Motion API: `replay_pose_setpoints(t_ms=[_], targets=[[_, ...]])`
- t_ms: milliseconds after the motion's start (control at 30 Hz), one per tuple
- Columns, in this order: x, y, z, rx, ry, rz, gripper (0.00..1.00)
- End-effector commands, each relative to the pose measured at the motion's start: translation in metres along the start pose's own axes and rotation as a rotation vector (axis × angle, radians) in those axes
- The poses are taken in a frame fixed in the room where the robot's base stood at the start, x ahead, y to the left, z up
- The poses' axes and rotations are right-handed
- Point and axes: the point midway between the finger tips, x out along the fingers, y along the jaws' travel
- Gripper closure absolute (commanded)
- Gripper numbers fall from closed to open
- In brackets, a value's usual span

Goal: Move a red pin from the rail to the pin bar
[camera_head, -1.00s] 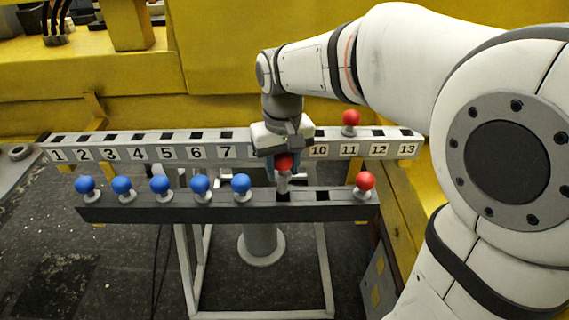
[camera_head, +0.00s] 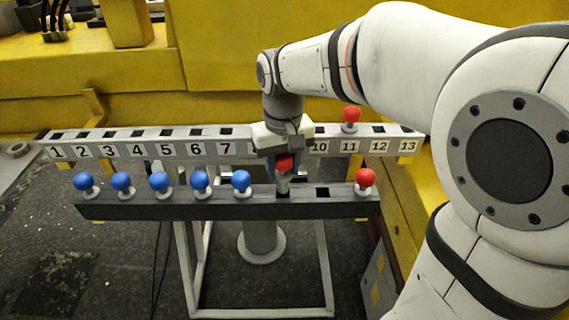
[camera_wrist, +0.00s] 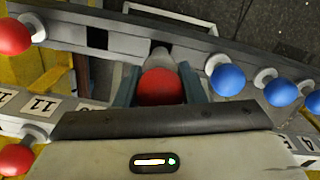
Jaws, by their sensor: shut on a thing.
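My gripper (camera_head: 284,165) is shut on a red pin (camera_head: 284,161), head up and light shank down. The pin stands over the dark front bar (camera_head: 180,207), right of the blue pins. Its lower end meets the bar top at a slot; how deep it sits I cannot tell. In the wrist view the red head (camera_wrist: 161,88) lies between the fingers. Another red pin (camera_head: 365,178) stands at the dark bar's right end. A further red pin (camera_head: 352,115) stands at number 11 of the white numbered rail (camera_head: 105,150) behind.
Several blue pins (camera_head: 200,180) stand on the left part of the dark bar. An open slot (camera_head: 323,192) lies between the held pin and the right red pin. My gripper hides numbers 8 and 9. A yellow structure (camera_head: 220,60) stands behind.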

Motion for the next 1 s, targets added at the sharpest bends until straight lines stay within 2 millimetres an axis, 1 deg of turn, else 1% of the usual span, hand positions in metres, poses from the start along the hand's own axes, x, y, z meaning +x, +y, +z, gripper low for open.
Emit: replay_pose_setpoints(t_ms=[1000], targets=[[0.037, 0.001, 0.0, 0.002, 0.0, 0.0, 0.93]])
